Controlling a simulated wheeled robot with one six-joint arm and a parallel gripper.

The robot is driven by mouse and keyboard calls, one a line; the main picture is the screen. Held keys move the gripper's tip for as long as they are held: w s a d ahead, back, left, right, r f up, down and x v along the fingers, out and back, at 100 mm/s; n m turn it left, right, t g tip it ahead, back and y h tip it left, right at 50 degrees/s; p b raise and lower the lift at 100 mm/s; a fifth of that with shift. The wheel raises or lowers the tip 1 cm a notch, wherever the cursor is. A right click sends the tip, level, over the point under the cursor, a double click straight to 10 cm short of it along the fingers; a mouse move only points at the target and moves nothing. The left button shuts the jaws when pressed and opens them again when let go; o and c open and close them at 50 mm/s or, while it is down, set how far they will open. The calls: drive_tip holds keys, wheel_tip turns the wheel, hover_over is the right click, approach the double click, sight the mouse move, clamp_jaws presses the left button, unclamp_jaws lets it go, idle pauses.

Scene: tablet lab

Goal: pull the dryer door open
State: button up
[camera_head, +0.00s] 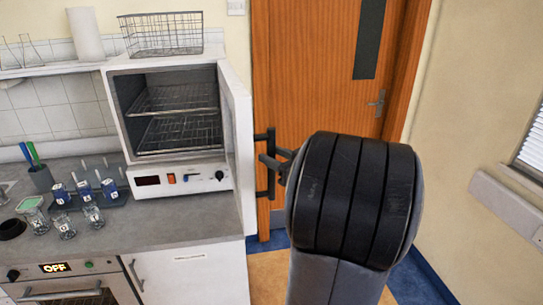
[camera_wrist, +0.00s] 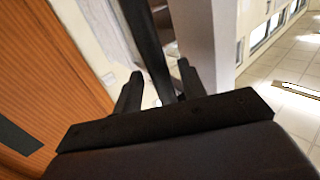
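The dryer is the white box oven (camera_head: 184,170) on the counter. Its door (camera_head: 239,150) stands wide open, swung out on the right side, and the chamber with wire racks is in plain view. A black bar handle (camera_head: 271,140) is on the door's outer face. My gripper (camera_head: 271,162) is at the handle, partly hidden behind my wrist. In the wrist view, the handle bar (camera_wrist: 147,45) runs between the two spread fingers of my gripper (camera_wrist: 159,75). Light gaps show beside the bar, so the fingers look open around it, not clamped.
A wire basket (camera_head: 160,35) sits on the dryer. Labelled bottles (camera_head: 84,190) and glass beakers (camera_head: 65,224) stand on the counter at left. An oven marked OFF (camera_head: 68,285) is below. A wooden door (camera_head: 305,75) is behind; a white radiator or ledge (camera_head: 505,205) is at right.

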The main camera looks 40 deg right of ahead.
drive_tip(key=s+d+b, duration=0.1)
drive_tip(key=s+b, duration=0.1)
drive_tip(key=s, duration=0.7)
drive_tip(key=shift+s, duration=0.15)
